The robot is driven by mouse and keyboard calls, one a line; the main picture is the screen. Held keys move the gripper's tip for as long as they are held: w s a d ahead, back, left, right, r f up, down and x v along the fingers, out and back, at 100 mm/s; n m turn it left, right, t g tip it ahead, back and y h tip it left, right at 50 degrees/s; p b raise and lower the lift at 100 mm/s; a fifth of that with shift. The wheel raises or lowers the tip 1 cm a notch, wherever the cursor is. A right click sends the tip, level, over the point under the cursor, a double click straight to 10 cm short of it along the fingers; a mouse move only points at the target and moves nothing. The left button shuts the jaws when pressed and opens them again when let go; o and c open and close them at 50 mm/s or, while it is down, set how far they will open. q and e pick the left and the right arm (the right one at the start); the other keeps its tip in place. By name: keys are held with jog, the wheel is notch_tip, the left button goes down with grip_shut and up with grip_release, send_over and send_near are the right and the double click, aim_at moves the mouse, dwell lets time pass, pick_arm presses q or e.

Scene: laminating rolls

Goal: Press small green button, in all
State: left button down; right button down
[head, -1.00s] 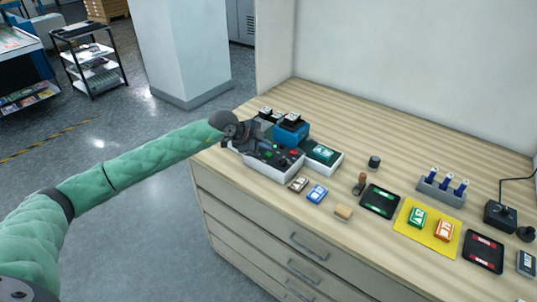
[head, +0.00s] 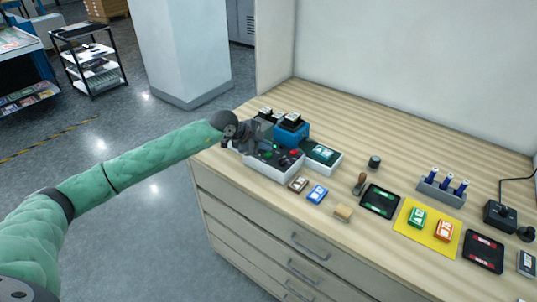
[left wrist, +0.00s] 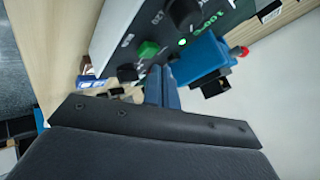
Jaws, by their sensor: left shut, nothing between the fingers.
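A grey box with a dark control panel (head: 276,161) stands at the left end of the counter. The small green button (left wrist: 148,50) sits on this panel in the left wrist view, between dark knobs. A small green light and green digits glow nearby. My left gripper (head: 257,146) is over the far left part of the panel. In the left wrist view its fingers (left wrist: 161,72) are shut and empty, with tips close beside the green button. I cannot tell whether they touch the panel. My right gripper is not in view.
A blue block with a dark top (head: 291,131) and a white tray with a green item (head: 324,155) stand beside the panel. Small boxes, a stamp (head: 360,183) and a yellow mat (head: 407,230) lie to the right.

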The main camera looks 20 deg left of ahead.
pick_arm(q)
jog(key=shift+f, duration=0.1)
dwell(0.3)
jog(key=shift+f+b, duration=0.3)
jog(key=shift+f, duration=0.05)
dwell(0.4)
